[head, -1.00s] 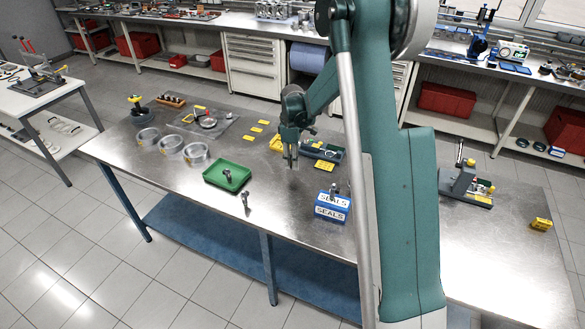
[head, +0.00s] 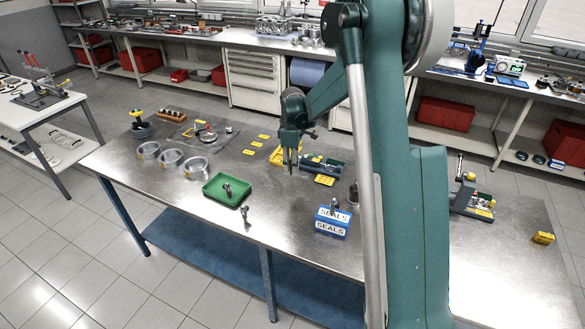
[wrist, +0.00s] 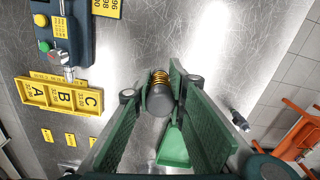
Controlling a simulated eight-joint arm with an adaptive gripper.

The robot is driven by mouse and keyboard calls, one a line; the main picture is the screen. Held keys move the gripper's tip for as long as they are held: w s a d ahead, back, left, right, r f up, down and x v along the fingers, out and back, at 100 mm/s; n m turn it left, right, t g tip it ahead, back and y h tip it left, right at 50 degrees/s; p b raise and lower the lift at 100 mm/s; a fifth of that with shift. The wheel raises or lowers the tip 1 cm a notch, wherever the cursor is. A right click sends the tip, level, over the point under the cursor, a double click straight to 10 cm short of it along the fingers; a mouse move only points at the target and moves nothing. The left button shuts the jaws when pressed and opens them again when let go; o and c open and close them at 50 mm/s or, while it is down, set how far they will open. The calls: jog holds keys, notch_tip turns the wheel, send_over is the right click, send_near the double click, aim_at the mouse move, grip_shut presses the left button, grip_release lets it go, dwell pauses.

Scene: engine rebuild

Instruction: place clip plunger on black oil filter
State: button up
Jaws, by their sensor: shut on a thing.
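My gripper (head: 290,168) is above the middle of the steel table in the head view. In the wrist view its two green fingers (wrist: 160,95) are closed on a small grey cylinder with a gold coil spring (wrist: 160,79), which looks like the clip plunger. In the head view the held part is too small to make out. A dark round object (head: 353,194) beside the SEALS boxes, partly hidden by my arm, may be the black oil filter; I cannot tell. No oil filter is clear in the wrist view.
A green tray (head: 207,193) holds a metal part; another metal part (head: 245,216) stands in front. Blue SEALS boxes (head: 331,229) are to the right. A yellow A-B-C tray (wrist: 35,94) and a blue-grey fixture (wrist: 78,40) lie at the wrist view's left. Metal rings (head: 172,160) stand left.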

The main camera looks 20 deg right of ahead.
jog(key=shift+d, duration=0.1)
jog(key=s+d+r+m+p, duration=0.1)
jog(key=s+d+r, duration=0.15)
jog(key=d, duration=0.35)
jog(key=s+d+r, duration=0.2)
jog(key=s+d, duration=0.2)
jog(key=d, duration=0.2)
notch_tip(320, 180, up, 4)
jog(key=f+m, duration=0.1)
send_over(357, 187)
jog(key=shift+w+d+r+p, duration=0.1)
jog(key=shift+r+p, duration=0.15)
jog(key=shift+p, duration=0.2)
jog(key=shift+f, duration=2.95)
jog(key=shift+f, duration=0.1)
jog(key=shift+f, duration=2)
jog(key=shift+f, duration=0.15)
